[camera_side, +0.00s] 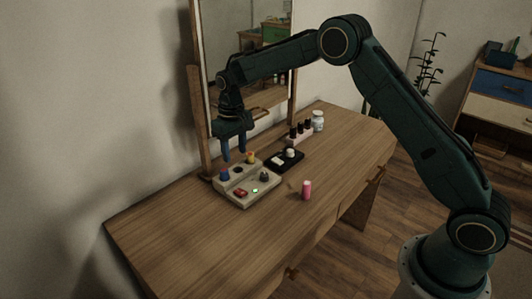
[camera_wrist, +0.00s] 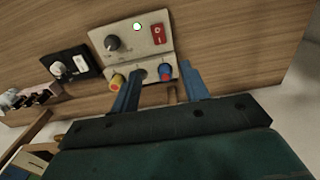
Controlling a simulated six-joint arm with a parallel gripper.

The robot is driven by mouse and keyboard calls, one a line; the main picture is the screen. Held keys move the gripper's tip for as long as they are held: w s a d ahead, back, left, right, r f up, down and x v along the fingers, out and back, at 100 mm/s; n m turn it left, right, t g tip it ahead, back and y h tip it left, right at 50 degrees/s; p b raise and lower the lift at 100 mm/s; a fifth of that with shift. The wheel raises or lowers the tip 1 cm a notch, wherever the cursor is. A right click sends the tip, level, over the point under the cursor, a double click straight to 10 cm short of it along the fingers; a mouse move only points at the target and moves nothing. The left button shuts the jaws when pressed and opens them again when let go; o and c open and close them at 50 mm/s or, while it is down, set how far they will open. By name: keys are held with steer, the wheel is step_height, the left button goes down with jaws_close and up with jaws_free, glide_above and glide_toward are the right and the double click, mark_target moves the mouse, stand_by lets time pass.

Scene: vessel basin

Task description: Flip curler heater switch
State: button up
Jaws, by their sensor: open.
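A beige control box (camera_side: 262,189) sits on the wooden dresser. It also shows in the wrist view (camera_wrist: 131,32), with a red rocker switch (camera_wrist: 158,34), a lit white-green lamp (camera_wrist: 137,27) and a dark knob (camera_wrist: 112,43). The red switch also shows in the side view (camera_side: 239,193). A yellow knob (camera_wrist: 117,82) and a blue-and-red knob (camera_wrist: 166,72) are on its mirror side. My gripper (camera_side: 234,155) is open and empty above that side, pointing down. No label names the curler heater switch.
A black box with a white switch (camera_wrist: 80,63) stands beside the control box. A pink bottle (camera_side: 306,190), a rack of dark bottles (camera_side: 300,133) and a white jar (camera_side: 318,120) stand nearby. The mirror (camera_side: 225,60) rises close behind my gripper. The dresser's near-left top is clear.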

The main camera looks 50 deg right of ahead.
mark_target(238, 190)
step_height(238, 190, down, 14)
steer(key=shift+r, duration=0.15)
stand_by(0.7)
steer(key=shift+c, duration=0.3)
